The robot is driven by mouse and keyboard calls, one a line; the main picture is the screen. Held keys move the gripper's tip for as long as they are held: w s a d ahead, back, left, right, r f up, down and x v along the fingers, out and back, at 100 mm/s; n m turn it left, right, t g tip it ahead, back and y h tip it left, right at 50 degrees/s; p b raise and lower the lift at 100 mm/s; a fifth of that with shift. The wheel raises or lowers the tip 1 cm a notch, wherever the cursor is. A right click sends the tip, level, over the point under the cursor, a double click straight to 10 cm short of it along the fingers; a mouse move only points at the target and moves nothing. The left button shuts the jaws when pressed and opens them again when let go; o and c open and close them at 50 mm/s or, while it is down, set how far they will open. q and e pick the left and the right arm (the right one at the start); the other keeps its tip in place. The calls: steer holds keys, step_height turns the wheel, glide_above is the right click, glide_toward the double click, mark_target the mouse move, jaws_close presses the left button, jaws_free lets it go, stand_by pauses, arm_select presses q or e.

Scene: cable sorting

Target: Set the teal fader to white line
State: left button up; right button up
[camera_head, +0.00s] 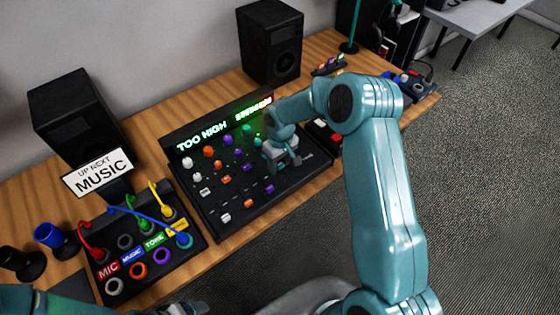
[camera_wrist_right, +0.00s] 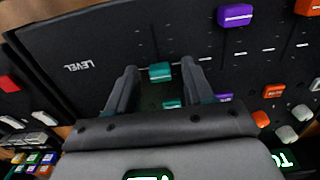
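The teal fader (camera_wrist_right: 160,72) shows in the wrist view between the two fingers of my right gripper (camera_wrist_right: 159,68). The fingers stand apart with a gap on each side of the cap; I cannot tell whether either touches it. In the head view my right gripper (camera_head: 286,158) is over the right side of the mixer panel (camera_head: 240,220) and hides the teal fader. Short white marks show on the panel; I cannot tell which is the fader's white line. The display (camera_head: 202,137) reads "TOO HIGH". My left arm shows only at the bottom left edge, its fingers unclear.
Purple (camera_wrist_right: 235,15) and orange (camera_wrist_right: 307,7) faders sit beside the teal one. Coloured knobs fill the panel's upper part. A patch box (camera_head: 150,262) with cables is at left. Two black speakers (camera_head: 272,42) stand behind. Small coloured items (camera_wrist_right: 35,140) are near the panel.

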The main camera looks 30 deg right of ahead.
mark_target(281, 165)
arm_select(q)
steer(key=shift+s, duration=0.1)
arm_select(e)
steer(key=shift+s, duration=0.1)
arm_select(q)
steer(key=shift+f+b, duration=0.8)
arm_select(e)
step_height(281, 165, up, 16)
steer(key=shift+r, duration=0.25)
arm_select(q)
steer(key=shift+s, duration=0.1)
